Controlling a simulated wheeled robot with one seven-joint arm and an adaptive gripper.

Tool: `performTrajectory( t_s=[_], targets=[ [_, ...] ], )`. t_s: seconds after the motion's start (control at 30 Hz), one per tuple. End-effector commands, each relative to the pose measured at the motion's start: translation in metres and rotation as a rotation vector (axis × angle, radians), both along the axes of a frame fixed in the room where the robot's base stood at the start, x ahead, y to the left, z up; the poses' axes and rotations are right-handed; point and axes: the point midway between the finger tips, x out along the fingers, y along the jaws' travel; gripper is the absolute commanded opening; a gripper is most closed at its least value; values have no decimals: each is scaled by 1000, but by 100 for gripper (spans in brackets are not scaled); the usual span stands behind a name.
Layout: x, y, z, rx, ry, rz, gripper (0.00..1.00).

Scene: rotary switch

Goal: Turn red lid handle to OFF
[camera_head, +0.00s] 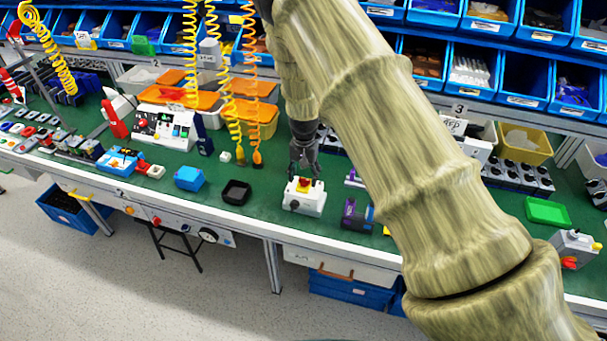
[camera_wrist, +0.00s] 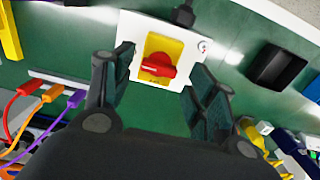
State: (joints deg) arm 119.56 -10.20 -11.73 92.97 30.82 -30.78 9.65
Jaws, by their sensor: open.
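A white switch box (camera_head: 305,200) with a red handle (camera_head: 304,183) on a yellow plate stands near the front edge of the green table (camera_head: 258,203). In the wrist view the red handle (camera_wrist: 158,66) lies roughly crosswise on the yellow plate (camera_wrist: 162,49) of the white box (camera_wrist: 129,36). My gripper (camera_head: 305,170) is directly above the box in the head view. I cannot read the switch labels or tell whether a finger touches the box.
A black tray (camera_head: 236,192) and a blue box (camera_head: 189,178) stand left of the switch box. A purple and black part (camera_head: 357,214) stands close on its right. Yellow and orange coiled cables (camera_head: 256,90) hang behind and left. Green table surface is clear just left of the box.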

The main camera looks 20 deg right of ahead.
Motion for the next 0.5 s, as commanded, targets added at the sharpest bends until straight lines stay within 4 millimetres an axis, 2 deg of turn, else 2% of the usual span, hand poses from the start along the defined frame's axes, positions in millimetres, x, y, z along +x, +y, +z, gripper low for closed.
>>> performTrajectory(
  t_s=[0.23,0.47,0.5],
  targets=[
    [2,1,-10,1,1,0,57],
    [3,1,-12,0,2,0,57],
    [3,1,-12,0,2,0,54]
  ],
)
